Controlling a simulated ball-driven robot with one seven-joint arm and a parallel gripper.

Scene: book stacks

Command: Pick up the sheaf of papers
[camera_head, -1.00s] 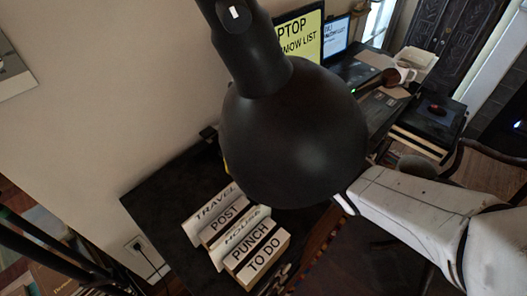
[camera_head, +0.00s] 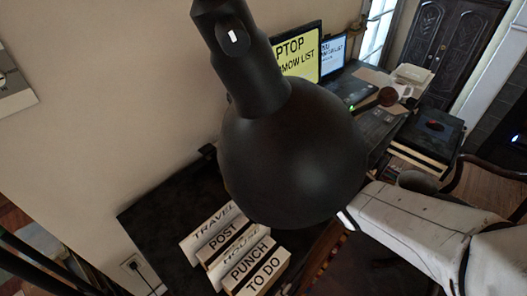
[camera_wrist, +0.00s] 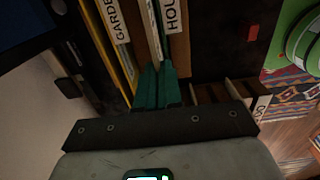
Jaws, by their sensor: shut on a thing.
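In the wrist view, my gripper (camera_wrist: 158,85) has its teal fingers close together on thin, pale, upright sheets, which look like the sheaf of papers (camera_wrist: 153,28). The sheets stand between a box labelled "GARDE..." (camera_wrist: 110,22) and one labelled "HOU..." (camera_wrist: 176,30). Their lower part is hidden by the fingers. I cannot tell whether they are raised. In the head view, my white arm comes in from the right, and its end is hidden behind a large black dome-shaped shade.
The black shade (camera_head: 292,150) covers the middle of the head view. Labelled holders, such as "PUNCH" (camera_head: 250,263) and "TO DO" (camera_head: 263,276), stand on the dark desk (camera_head: 150,215). A chair is at right.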

